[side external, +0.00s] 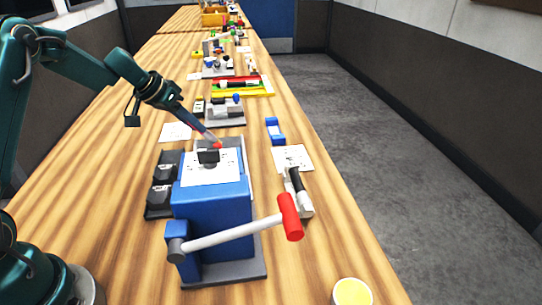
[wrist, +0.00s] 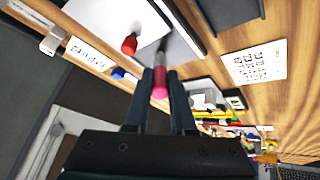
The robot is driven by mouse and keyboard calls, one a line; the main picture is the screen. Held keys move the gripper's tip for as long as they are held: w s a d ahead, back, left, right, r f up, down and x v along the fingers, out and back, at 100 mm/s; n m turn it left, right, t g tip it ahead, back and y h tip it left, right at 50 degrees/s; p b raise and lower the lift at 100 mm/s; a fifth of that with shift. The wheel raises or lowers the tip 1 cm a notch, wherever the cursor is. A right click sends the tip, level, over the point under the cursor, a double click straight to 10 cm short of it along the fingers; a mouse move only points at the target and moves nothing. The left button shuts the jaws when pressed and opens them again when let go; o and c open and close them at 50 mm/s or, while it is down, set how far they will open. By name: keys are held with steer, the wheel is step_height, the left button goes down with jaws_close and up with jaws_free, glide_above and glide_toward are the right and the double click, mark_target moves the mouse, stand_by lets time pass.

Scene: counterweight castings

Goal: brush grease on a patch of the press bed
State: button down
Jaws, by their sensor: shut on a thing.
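The blue press (side external: 212,215) stands on the wood bench, with a white bed (side external: 205,177) on top. A small dark block (side external: 208,157) sits at the bed's rear. My gripper (side external: 203,128) reaches down from the upper left, over the back of the press. In the wrist view its two dark fingers are shut on a slim pink-red brush (wrist: 160,85). The brush's far end points toward a pale surface; I cannot tell whether it touches. A red knob (wrist: 129,45) shows beside it. No grease patch can be made out.
The press's lever with a red grip (side external: 290,216) sticks out front right. Black castings (side external: 163,170) sit in a tray at the left. A blue holder (side external: 274,131), a printed card (side external: 293,158) and a yellow-topped cup (side external: 352,292) are on the right. More clutter lies behind.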

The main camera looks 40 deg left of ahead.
steer(key=shift+s+d+f, duration=0.1)
steer(key=shift+s+d, duration=0.45)
steer(key=shift+s+a, duration=0.5)
steer(key=shift+w+a+r, duration=0.2)
steer(key=shift+w+a, duration=1.2)
steer(key=shift+w, duration=0.05)
step_height(320, 180, up, 6)
steer(key=shift+r, duration=0.1)
step_height(320, 180, up, 3)
steer(key=shift+f, duration=0.1)
